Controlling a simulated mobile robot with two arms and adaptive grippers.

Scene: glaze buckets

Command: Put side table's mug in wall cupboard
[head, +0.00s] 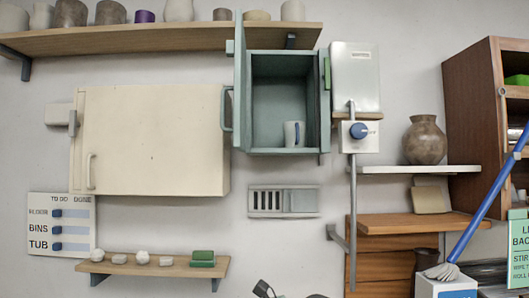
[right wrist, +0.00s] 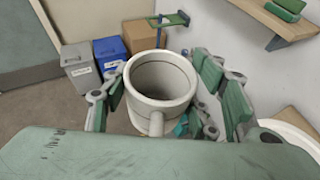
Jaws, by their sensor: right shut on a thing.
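A pale grey-white mug (right wrist: 160,110) is between the green-padded fingers of my right gripper (right wrist: 168,92) in the right wrist view. The gripper is shut on it. The mug's opening faces the camera and its handle points toward the palm. In the head view, a teal wall cupboard (head: 283,63) stands open, its door (head: 240,85) swung out at the left. Another white mug (head: 293,134) with a blue-grey handle stands on its floor, right of the middle. A cream cupboard (head: 150,140) to its left is shut. My left gripper is not in view.
A wooden shelf (head: 170,39) with pots runs left of and behind the teal cupboard's top. A white box (head: 356,80) and a vertical grey pipe (head: 352,210) are close at its right. The cupboard's left floor is clear. Bins (right wrist: 80,72) stand below in the wrist view.

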